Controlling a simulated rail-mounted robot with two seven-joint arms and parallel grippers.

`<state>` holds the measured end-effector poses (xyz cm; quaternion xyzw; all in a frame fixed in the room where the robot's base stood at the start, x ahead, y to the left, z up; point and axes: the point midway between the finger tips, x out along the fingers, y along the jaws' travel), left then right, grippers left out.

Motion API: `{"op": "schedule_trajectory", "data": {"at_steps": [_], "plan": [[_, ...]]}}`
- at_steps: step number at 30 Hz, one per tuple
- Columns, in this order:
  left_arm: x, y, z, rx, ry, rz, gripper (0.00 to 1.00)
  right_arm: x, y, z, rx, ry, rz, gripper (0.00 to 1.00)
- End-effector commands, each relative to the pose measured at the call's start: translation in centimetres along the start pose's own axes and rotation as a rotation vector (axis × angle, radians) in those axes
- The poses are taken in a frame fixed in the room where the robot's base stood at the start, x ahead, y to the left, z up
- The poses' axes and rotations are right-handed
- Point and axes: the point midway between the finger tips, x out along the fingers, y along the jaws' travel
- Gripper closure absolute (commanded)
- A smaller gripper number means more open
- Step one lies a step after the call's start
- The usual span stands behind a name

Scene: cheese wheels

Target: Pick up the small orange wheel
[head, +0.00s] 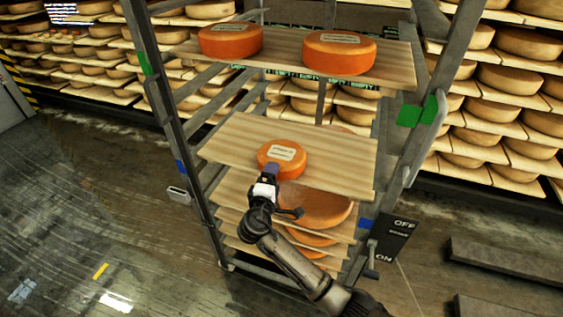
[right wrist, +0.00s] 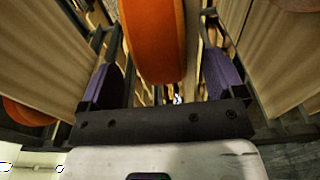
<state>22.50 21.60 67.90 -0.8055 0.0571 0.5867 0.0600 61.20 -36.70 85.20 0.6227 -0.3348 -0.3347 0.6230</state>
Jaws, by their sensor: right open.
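The small orange wheel (head: 281,158), with a pale label on top, lies flat on the middle wooden board (head: 340,167) of the rack. My right gripper (head: 271,171) is at the wheel's near edge. In the right wrist view the open right gripper (right wrist: 163,82) has its purple fingers on either side of the wheel (right wrist: 155,38), with gaps between the fingers and the wheel. My left gripper is not in view.
Two larger orange wheels (head: 230,40) (head: 339,52) lie on the upper board (head: 393,65). More wheels (head: 316,207) sit on boards below. Metal rack posts (head: 174,118) (head: 408,140) stand on both sides. Shelves of cheese (head: 509,80) fill the back.

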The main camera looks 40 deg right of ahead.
Motion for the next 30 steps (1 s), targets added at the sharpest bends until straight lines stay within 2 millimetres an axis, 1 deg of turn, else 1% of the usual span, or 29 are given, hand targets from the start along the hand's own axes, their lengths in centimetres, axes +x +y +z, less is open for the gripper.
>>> {"op": "schedule_trajectory", "data": {"at_steps": [1,5,12,30], "plan": [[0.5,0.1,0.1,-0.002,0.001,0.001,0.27,0.8,-0.2,0.0,0.000,-0.002,0.002,0.12],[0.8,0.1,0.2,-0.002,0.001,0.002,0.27,2.0,-0.1,0.0,0.000,-0.002,0.001,0.12],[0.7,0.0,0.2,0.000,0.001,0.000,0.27,2.2,0.0,0.0,0.000,-0.001,-0.001,0.13],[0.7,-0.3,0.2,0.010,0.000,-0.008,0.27,2.1,0.0,0.0,0.000,0.000,-0.001,0.70]]}}
